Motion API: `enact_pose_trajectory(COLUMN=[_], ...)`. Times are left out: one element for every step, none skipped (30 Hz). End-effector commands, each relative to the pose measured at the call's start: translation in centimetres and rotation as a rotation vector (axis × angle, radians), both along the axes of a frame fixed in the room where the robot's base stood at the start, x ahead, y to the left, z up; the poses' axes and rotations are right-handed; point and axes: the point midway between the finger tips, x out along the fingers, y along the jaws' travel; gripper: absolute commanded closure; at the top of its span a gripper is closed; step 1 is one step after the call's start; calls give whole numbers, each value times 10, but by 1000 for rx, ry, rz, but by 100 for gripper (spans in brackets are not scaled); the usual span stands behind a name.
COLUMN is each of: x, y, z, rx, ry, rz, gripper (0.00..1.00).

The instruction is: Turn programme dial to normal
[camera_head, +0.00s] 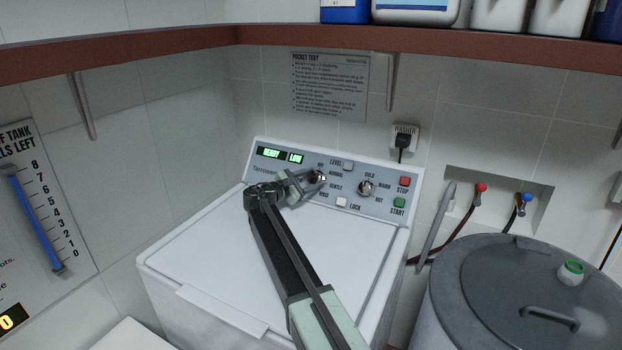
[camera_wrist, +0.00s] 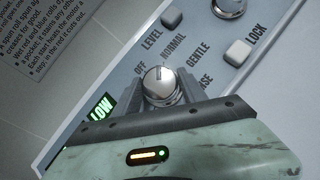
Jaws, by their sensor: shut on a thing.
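The programme dial (camera_head: 317,177) is a small silver knob on the washer's grey control panel (camera_head: 330,205), with OFF, NORMAL, GENTLE and RINSE printed around it. In the wrist view the dial (camera_wrist: 160,84) sits between the two fingers of my gripper (camera_wrist: 160,92), which is shut on its sides. A dark mark on its face points up in that view, toward the space between OFF and NORMAL; the exact setting is hard to tell. In the head view my gripper (camera_head: 308,182) reaches the panel from the left and partly covers the dial.
A second knob (camera_head: 366,188) has COLD, WARM and HOT around it. The LEVEL button (camera_head: 347,165), LOCK button (camera_head: 341,202), red STOP (camera_head: 405,181) and green START (camera_head: 400,203) are close by. The display (camera_head: 279,155) reads READY and LOW. A shelf (camera_head: 430,43) runs above.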

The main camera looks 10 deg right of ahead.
Motion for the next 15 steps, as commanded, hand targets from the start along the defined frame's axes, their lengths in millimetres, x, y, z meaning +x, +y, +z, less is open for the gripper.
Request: enact_pose_trajectory(x=[3,3,3,3,3,3,3,3,3,3,3,3,3,3,3], y=[3,3,3,3,3,3,3,3,3,3,3,3,3,3,3], z=[2,1,1,1,1,1,1,1,1,1,1,1,1,1,1], rx=[1,3,5,6,7,8,8,8,8,8,8,8,8,7,7], ry=[-6,-7,-9,-9,-10,-11,-11,-11,-11,-11,-11,-11,-11,-10,-10], rz=[5,3,2,1,1,0,0,0,0,0,0,0,0,1,1], gripper=[91,91,91,91,91,91,91,91,91,91,91,91,91,91,45])
